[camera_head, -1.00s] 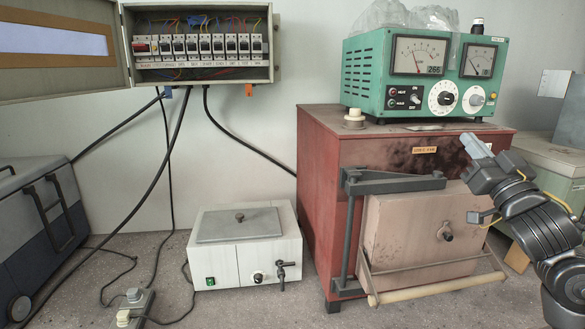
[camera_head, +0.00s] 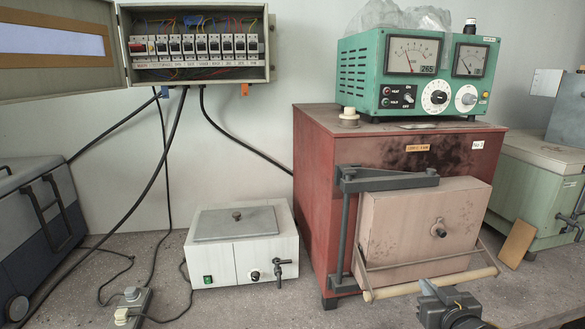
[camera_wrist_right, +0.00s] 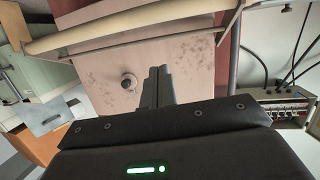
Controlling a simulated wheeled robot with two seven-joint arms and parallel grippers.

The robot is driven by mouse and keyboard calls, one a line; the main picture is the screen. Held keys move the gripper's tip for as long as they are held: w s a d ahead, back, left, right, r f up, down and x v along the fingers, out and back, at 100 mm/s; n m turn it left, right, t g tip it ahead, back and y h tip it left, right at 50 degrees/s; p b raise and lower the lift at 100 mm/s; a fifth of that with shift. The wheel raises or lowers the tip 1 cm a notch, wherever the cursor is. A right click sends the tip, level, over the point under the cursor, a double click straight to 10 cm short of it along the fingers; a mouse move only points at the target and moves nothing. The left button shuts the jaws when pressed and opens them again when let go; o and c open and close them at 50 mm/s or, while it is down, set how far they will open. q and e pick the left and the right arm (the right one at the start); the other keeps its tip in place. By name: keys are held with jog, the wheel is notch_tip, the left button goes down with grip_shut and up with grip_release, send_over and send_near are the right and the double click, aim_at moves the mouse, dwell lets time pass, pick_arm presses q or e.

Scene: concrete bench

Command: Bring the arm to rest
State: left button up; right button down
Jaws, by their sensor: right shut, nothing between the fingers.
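My right gripper (camera_head: 432,292) is low at the bottom of the head view, in front of the red furnace (camera_head: 385,145). It is just below the wooden handle bar (camera_head: 435,286) of the furnace's pale door (camera_head: 400,235). Its fingers are shut with nothing between them. In the right wrist view the closed fingers (camera_wrist_right: 157,88) point toward the door face, beside the door's round knob (camera_wrist_right: 129,82). I cannot tell whether they touch anything. My left gripper is not in view.
A white bath (camera_head: 243,245) with a tap stands left of the furnace. A green meter box (camera_head: 415,75) sits on top. A pale green cabinet (camera_head: 545,185) is at right. An open fuse box (camera_head: 200,45) and hanging cables are on the wall. Bench between bath and gripper is clear.

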jog(key=s+a+f+g, duration=0.3)
jog(key=s+f+g, duration=0.3)
jog(key=s+f, duration=0.9)
jog(key=s+a+f+n+g, duration=0.1)
jog(key=s+a+f+g, duration=0.15)
jog(key=s+f, duration=0.45)
jog(key=s+a+f+g, duration=0.1)
jog(key=s+f+g, duration=0.25)
jog(key=s, duration=0.75)
notch_tip(320, 180, down, 26)
jog(key=s+g, duration=0.1)
jog(key=s+d+f+g, duration=0.1)
jog(key=s+d+f, duration=0.2)
jog(key=s+f, duration=1.1)
jog(key=shift+s+f+n, duration=0.35)
jog(key=shift+s+n, duration=0.05)
jog(key=shift+s, duration=0.55)
